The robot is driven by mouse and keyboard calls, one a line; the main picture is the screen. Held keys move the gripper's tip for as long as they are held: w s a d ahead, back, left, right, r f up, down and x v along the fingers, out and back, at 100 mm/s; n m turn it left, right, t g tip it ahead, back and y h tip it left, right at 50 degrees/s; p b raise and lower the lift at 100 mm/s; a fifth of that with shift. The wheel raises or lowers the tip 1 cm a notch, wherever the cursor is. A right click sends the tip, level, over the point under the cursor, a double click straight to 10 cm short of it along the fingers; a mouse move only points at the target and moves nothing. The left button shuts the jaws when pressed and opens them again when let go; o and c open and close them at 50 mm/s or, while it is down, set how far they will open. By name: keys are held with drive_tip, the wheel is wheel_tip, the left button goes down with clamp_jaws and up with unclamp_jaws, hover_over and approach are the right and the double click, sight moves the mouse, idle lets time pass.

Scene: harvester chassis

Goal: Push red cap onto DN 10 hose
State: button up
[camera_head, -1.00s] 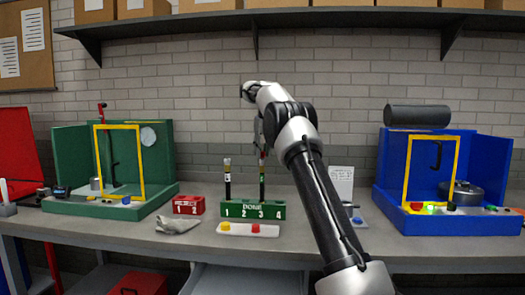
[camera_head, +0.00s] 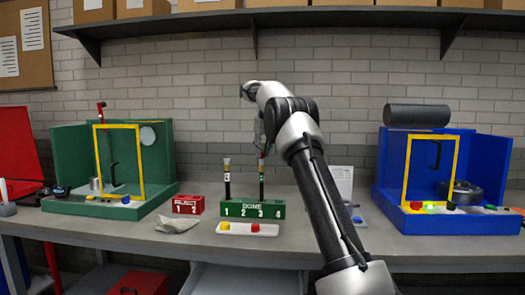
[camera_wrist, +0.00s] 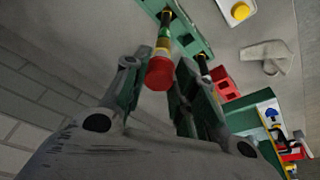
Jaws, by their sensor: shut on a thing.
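The red cap (camera_wrist: 160,73) is between the two fingers of my gripper (camera_wrist: 158,68) in the wrist view, and my gripper is shut on it. The cap sits at the top end of a dark hose with a yellow band (camera_wrist: 163,42). How far the cap is over the hose end cannot be told. In the head view this hose (camera_head: 262,181) stands upright in slot 3 of the green rack (camera_head: 234,210), under my gripper (camera_head: 262,148).
Another hose (camera_head: 227,180) stands in slot 1. A red reject block (camera_head: 188,205) is left of the rack. Green (camera_head: 70,150) and blue (camera_head: 395,160) stations flank the bench.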

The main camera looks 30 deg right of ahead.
drive_tip(key=shift+f, duration=1.2)
drive_tip(key=o, duration=0.8)
drive_tip(key=shift+r, duration=0.1)
drive_tip(key=v, duration=1.1)
drive_tip(key=shift+s+r, duration=0.2)
drive_tip(key=shift+r, duration=0.2)
